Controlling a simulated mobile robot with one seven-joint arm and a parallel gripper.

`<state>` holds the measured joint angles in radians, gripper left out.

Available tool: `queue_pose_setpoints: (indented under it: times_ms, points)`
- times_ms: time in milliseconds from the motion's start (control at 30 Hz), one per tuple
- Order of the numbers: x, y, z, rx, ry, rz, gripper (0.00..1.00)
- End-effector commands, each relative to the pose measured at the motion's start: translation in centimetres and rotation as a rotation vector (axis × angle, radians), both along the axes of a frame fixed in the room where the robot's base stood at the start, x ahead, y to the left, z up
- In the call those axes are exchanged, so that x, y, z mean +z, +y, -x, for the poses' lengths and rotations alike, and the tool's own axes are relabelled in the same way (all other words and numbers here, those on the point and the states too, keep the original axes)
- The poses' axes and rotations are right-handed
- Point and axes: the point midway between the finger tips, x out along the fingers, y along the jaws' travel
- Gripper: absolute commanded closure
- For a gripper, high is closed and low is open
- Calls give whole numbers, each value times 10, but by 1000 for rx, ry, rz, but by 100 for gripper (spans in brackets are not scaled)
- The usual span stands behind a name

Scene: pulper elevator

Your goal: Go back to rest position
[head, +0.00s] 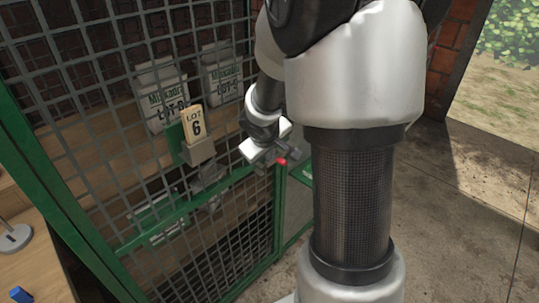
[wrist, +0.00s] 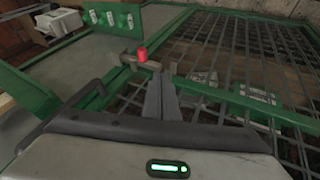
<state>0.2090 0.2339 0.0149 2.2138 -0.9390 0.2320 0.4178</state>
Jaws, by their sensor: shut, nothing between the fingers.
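My gripper (head: 270,157) is at the end of my bent arm, in front of the green-framed mesh cage (head: 128,246). In the wrist view its fingers (wrist: 161,98) are together with nothing between them. A red knob (wrist: 142,54) on a grey metal latch bar (wrist: 128,60) shows just beyond the fingertips. In the head view the red knob (head: 282,161) is right by the gripper. I cannot tell whether the fingers touch the latch. My arm hides part of the cage's right side in the head view.
Behind the mesh stand white bags (head: 160,92) marked with lot labels. A tag reading "LOT 6" (head: 195,125) is on the cage front. A wooden table (head: 40,270) with a blue object (head: 20,295) is at lower left. Concrete floor (head: 470,220) is clear at right.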

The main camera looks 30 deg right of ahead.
Motion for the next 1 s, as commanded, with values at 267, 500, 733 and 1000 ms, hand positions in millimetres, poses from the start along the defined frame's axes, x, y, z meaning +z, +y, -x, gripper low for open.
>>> queue_pose_setpoints:
  times_ms: [267, 500, 733, 1000]
  points:
    - [9, 4, 6, 1, 1, 0, 100]
    - [9, 4, 6, 0, 0, -1, 100]
    - [16, 4, 8, -8, -7, 1, 100]
    - [101, 28, 72, -146, -61, -40, 100]
